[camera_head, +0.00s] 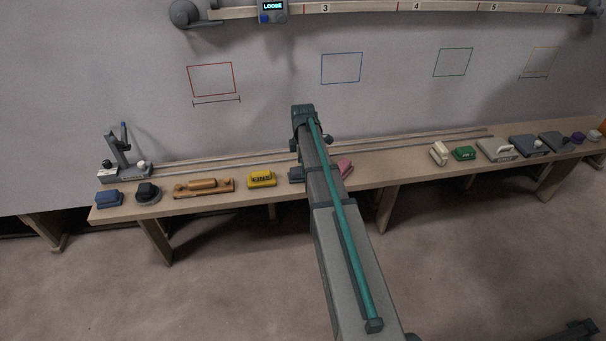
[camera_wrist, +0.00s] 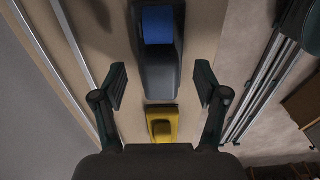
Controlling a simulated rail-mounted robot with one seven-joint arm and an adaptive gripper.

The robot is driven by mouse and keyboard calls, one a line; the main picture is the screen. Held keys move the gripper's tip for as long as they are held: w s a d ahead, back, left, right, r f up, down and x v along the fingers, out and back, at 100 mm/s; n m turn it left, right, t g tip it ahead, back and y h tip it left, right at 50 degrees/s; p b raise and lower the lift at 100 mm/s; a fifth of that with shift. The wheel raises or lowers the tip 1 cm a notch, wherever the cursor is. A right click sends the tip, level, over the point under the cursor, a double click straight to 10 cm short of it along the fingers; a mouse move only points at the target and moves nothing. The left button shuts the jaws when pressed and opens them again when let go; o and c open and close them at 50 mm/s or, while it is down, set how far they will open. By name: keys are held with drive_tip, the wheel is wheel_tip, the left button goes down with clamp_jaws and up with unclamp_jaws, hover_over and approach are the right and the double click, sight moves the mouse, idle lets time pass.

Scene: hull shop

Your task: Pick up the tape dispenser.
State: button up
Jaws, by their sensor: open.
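The tape dispenser (camera_wrist: 158,75) is a dark grey body with a blue roll, in the upper middle of the wrist view. In the head view a dark grey piece (camera_head: 296,174) beside my arm looks like its end; the rest is hidden behind the arm. My gripper (camera_wrist: 161,85) is open and empty, its fingers standing to the left and right of the dispenser's near end with a gap on each side. I cannot tell how high above it they are. The fingers are hidden in the head view.
The long workbench (camera_head: 222,203) carries a yellow block (camera_head: 261,180), also near the dispenser in the wrist view (camera_wrist: 162,124). A pink item (camera_head: 345,168) lies just right of my arm. A wooden tool (camera_head: 204,187) is farther left. Rails run along the bench back.

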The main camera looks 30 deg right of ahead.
wheel_tip(320, 180, down, 2)
clamp_jaws()
idle(0.5)
drive_tip(key=shift+r, duration=0.1)
